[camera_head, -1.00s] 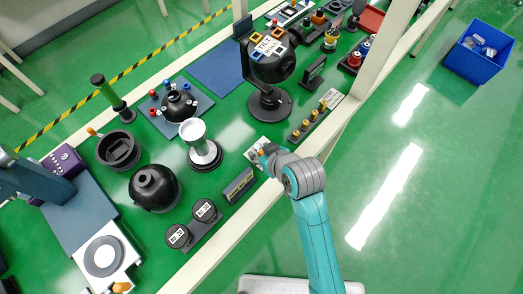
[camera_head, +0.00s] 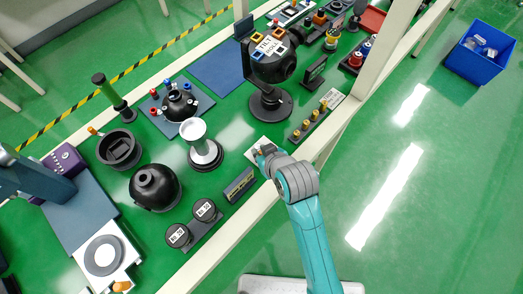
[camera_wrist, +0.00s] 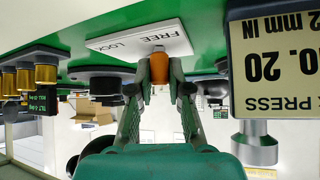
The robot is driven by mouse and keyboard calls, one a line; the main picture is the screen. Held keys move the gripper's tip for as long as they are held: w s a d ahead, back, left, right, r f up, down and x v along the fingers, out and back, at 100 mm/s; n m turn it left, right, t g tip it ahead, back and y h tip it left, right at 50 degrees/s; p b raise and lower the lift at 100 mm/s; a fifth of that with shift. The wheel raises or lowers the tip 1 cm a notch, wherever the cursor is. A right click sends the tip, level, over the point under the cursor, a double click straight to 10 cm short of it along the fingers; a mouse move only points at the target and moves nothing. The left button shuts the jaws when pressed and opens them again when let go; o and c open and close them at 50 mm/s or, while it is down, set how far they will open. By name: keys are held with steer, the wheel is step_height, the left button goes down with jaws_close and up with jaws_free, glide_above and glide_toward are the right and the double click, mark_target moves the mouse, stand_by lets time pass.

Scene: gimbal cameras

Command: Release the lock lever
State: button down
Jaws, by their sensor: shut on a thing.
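My gripper (camera_wrist: 159,82) is shut on the lock lever's orange knob (camera_wrist: 158,68), seen upside down in the wrist view. The knob sits between both fingertips, just beside the white plate (camera_wrist: 140,38) marked FREE and LOCK. The lever's arm and pivot are hidden, so I cannot tell its exact setting. In the head view my gripper (camera_head: 261,152) is at the white plate (camera_head: 263,142) near the bench's front edge, and the fingers cover most of the lever.
A black gimbal ball (camera_head: 271,62) on a stand is behind the plate. A row of brass knobs (camera_head: 305,125) stands to its right. A small display block (camera_head: 240,185) marked with press text is close on the left. Two round dial weights (camera_head: 192,222) stand further left.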

steer(key=c, duration=1.1)
jaws_free()
steer(key=v, duration=1.2)
